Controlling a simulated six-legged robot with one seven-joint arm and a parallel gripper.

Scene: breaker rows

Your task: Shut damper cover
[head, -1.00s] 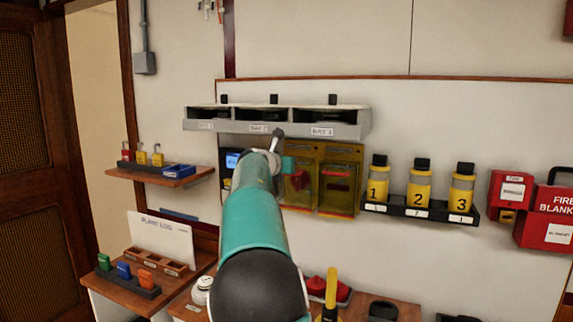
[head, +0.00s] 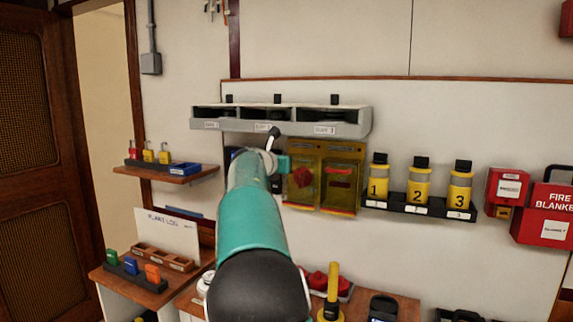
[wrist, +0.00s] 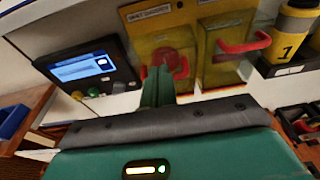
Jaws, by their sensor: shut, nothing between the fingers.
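Two see-through yellow covers hang side by side on the wall panel. The left cover (head: 301,200) has a red handle (head: 303,178) at its middle. The right cover (head: 338,200) has a red bar handle (head: 340,171). They also show in the wrist view as the left cover (wrist: 160,44) and the right cover (wrist: 222,70). Labels above them are too blurred to read surely, so I cannot tell which is the damper cover. My gripper (wrist: 158,76) is shut and empty, its fingertips in front of the left cover's lower part. Contact cannot be told. In the head view my arm hides most of it.
A blue-lit screen (wrist: 82,68) stands left of the covers. A grey shelf (head: 350,124) runs above them. A rack (head: 400,207) with yellow numbered cylinders is at right. A desk with several items lies below.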

